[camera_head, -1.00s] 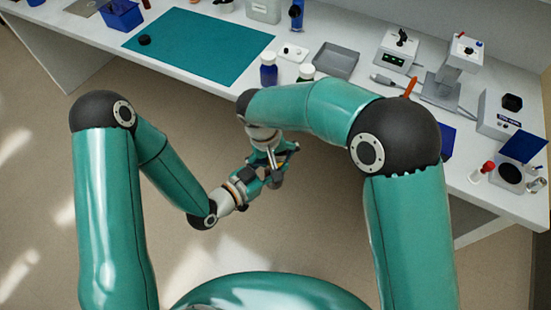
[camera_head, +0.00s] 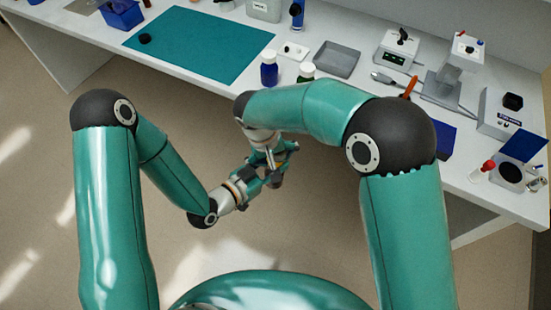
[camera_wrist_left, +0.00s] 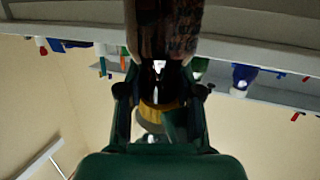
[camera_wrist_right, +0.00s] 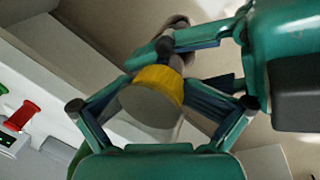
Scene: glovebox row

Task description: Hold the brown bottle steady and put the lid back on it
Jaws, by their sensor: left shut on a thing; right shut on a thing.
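The brown bottle (camera_wrist_left: 168,28) shows dark and glossy at the top of the left wrist view. My left gripper (camera_wrist_left: 160,88) is shut on it; the exact contact is in shadow. In the head view my left gripper (camera_head: 258,182) is low in front of the bench, meeting my right gripper (camera_head: 274,160). My left gripper (camera_wrist_right: 200,38) is just beyond the lid. Whether lid and bottle touch, I cannot tell.
The white bench (camera_head: 220,92) runs behind the grippers. It carries a teal mat (camera_head: 200,45), blue bottle (camera_head: 268,70), green bottle (camera_head: 306,72), grey tray (camera_head: 338,60) and several instruments at the right. The floor below the grippers is clear.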

